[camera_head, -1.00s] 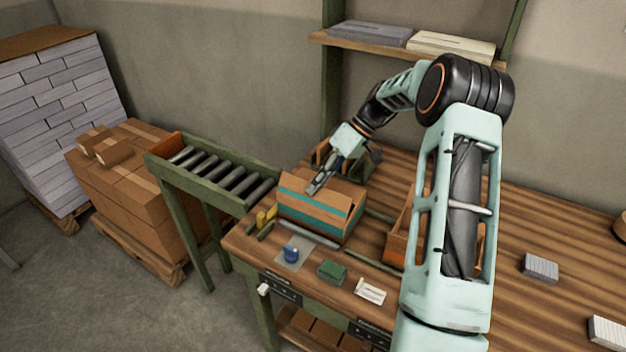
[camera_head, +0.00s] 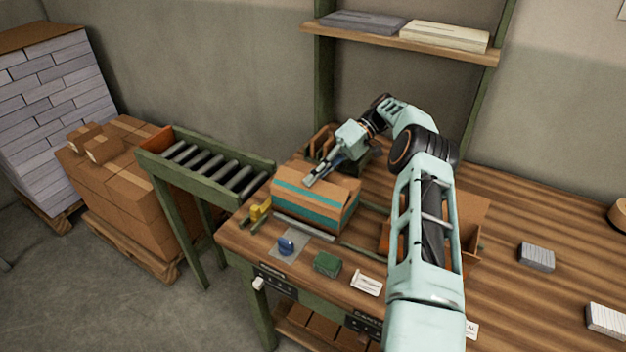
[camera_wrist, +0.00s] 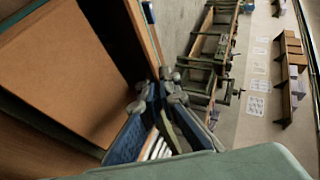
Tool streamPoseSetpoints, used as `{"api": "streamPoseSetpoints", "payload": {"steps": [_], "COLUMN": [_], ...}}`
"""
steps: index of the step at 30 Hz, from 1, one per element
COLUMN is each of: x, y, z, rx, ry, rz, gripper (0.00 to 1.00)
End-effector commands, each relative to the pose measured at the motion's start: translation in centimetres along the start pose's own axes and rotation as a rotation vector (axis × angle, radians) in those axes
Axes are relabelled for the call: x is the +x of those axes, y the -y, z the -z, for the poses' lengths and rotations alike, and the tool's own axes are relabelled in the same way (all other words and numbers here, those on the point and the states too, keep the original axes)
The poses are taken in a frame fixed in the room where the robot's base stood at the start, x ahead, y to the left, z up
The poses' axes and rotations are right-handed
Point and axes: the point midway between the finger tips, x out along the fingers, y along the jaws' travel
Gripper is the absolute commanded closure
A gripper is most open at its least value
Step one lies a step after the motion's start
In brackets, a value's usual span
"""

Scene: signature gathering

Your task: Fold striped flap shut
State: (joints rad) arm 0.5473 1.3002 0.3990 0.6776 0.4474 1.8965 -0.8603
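The cardboard box (camera_head: 312,212) with a teal stripe sits on the left part of the workbench. Its top looks mostly covered by brown flaps (camera_head: 288,180) in the head view. I cannot tell which flap bears the stripe or how flat each one lies. My gripper (camera_head: 309,181) reaches down over the box top, its tips at or just above the cardboard. In the wrist view a large brown cardboard panel (camera_wrist: 65,70) fills the left side. My gripper's blue-padded fingers (camera_wrist: 160,140) show beside it, and their spacing is unclear. No held object can be made out.
A roller conveyor (camera_head: 210,170) stands left of the workbench (camera_head: 500,220). A blue object (camera_head: 286,246), a green block (camera_head: 327,264) and a white card (camera_head: 366,283) lie in front of the box. An open carton (camera_head: 470,215) stands right, partly behind my arm.

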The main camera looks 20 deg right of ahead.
Motion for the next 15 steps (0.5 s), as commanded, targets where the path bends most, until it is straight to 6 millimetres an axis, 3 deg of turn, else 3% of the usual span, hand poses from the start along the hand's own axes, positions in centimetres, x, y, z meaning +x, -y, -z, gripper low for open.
{"api": "streamPoseSetpoints", "payload": {"steps": [14, 15], "x": [0.06, 0.06], "y": [-0.02, -0.02], "z": [0.07, 0.07], "rx": [0.003, 0.003], "ry": [0.0, 0.0], "rz": [0.009, 0.009], "gripper": [1.0, 0.96]}}
